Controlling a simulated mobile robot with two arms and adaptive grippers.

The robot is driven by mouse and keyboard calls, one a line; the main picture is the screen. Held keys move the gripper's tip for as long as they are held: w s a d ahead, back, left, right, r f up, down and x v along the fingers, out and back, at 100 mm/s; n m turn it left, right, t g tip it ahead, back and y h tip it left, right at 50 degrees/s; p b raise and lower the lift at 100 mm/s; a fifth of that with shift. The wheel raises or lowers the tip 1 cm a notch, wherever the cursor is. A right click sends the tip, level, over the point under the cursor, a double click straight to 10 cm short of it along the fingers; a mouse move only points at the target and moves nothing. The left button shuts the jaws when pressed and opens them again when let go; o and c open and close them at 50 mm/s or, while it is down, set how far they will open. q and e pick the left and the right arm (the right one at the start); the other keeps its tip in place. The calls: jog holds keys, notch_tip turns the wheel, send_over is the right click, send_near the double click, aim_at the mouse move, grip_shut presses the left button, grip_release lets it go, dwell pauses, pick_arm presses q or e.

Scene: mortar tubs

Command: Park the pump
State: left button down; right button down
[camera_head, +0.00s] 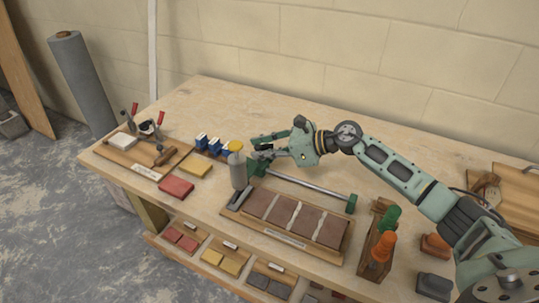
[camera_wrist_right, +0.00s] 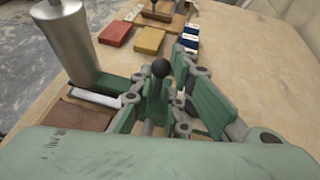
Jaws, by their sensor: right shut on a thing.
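My right gripper (camera_head: 264,148) reaches in from the right over the workbench and is shut. In the right wrist view (camera_wrist_right: 168,82) its fingers close around a green upright piece with a black ball knob (camera_wrist_right: 160,68). This looks like the near end of a metal bar with green ends (camera_head: 310,186) lying along the bench. I cannot tell which of these is the pump. My left gripper is out of view.
A tray of brown slabs (camera_head: 280,212) lies in front of the bar. Blue-and-white boxes (camera_head: 213,146), a red block (camera_head: 176,187) and a yellow block (camera_head: 195,164) lie left. A rack with green and orange handles (camera_head: 375,245) stands right. The bench's back is clear.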

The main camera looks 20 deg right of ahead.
jog(key=shift+w+r, duration=0.2)
jog(key=shift+r, duration=0.15)
jog(key=c, duration=2.1)
grip_release()
jog(key=shift+o, duration=1.4)
jog(key=shift+w+a+f, duration=0.15)
jog(key=shift+f, duration=0.1)
jog(key=v, duration=1.2)
